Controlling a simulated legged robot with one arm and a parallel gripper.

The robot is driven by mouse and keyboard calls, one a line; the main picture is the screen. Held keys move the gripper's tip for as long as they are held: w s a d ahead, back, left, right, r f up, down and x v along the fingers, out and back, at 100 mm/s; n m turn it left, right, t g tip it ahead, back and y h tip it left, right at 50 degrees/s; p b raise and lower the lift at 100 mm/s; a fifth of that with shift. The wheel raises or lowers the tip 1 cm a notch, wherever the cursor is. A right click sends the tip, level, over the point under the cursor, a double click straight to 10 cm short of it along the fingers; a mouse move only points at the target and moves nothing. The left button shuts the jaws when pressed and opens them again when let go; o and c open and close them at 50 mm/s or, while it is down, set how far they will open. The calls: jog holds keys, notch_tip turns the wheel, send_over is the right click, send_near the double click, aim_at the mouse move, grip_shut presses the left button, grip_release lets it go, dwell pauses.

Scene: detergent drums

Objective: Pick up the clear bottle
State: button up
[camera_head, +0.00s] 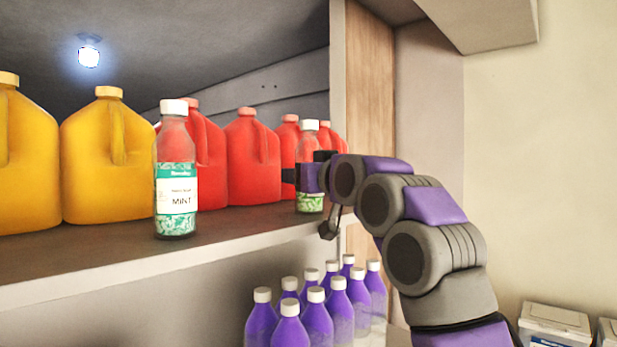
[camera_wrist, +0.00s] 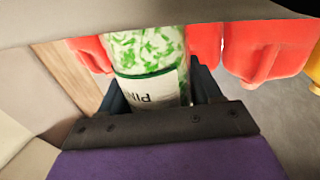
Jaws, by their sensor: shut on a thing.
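Two clear bottles with white caps stand at the shelf front in the head view. The nearer clear bottle (camera_head: 175,185) has a green and white MINT label and stands upright, apart from my gripper. The farther clear bottle (camera_head: 309,203), at the right end of the shelf, has my gripper (camera_head: 303,178) at its middle. In the wrist view this bottle (camera_wrist: 148,55), with green leaf print and a white label, sits between the two fingers of my gripper (camera_wrist: 160,93). The gripper is shut on it. Part of the bottle is hidden behind the gripper.
Yellow jugs (camera_head: 95,160) and red jugs (camera_head: 253,160) stand behind the bottles on the shelf (camera_head: 110,265). A wooden side panel (camera_head: 370,95) is close on the right. Several purple bottles (camera_head: 318,320) stand below. A white box (camera_head: 555,325) is at lower right.

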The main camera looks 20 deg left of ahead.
jog(key=shift+r, duration=0.15)
jog(key=shift+a+r+p, duration=0.15)
jog(key=shift+r+p, duration=1.05)
jog(key=shift+r, duration=0.1)
jog(key=s+d+r+b, duration=0.2)
jog(key=s+b, duration=0.5)
jog(key=s, duration=0.8)
jog(key=shift+s+d, duration=0.4)
jog(key=shift+d, duration=0.15)
